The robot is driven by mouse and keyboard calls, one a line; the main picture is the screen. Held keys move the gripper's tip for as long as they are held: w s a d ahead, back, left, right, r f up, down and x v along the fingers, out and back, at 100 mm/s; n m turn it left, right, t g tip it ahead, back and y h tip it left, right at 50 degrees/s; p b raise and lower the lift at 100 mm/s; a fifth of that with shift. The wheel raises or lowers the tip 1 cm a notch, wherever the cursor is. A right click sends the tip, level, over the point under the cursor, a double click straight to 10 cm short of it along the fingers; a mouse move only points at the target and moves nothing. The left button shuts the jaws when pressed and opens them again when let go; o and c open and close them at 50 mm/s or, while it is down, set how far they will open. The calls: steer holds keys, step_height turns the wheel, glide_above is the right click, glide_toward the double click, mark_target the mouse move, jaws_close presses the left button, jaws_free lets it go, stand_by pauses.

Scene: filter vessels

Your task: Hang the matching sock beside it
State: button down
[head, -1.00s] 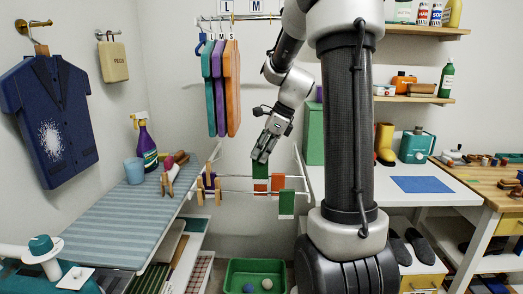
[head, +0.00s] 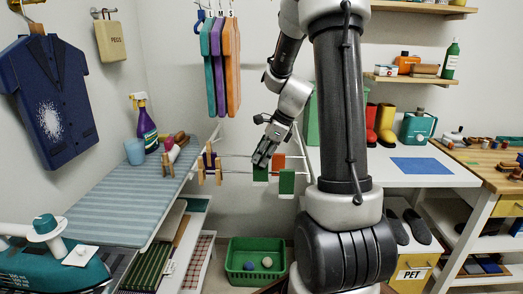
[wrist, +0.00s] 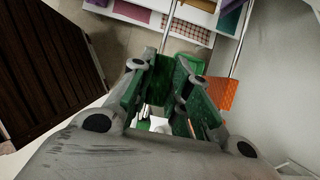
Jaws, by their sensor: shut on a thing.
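My gripper (head: 263,157) is shut on a green sock (head: 260,174) and holds it at the front rail of the drying rack (head: 236,172). Whether the held sock rests on the rail is unclear. Another green sock (head: 286,183) hangs on the front rail just to its right, with a small gap. An orange sock (head: 279,161) hangs behind on the back rail; it also shows in the wrist view (wrist: 221,95). In the wrist view, green cloth (wrist: 158,82) fills the space around my fingers, and the fingers hide part of it.
Wooden pegs (head: 202,172) are clipped at the rack's left end. A green basket (head: 232,265) with balls stands on the floor below. The striped ironing board (head: 110,195) is at left, a white table (head: 435,175) at right. Hanging garments are above.

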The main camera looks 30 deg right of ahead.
mark_target(259, 171)
steer(key=shift+f, duration=2.2)
steer(key=c, duration=1.3)
jaws_free()
steer(key=v, duration=1.2)
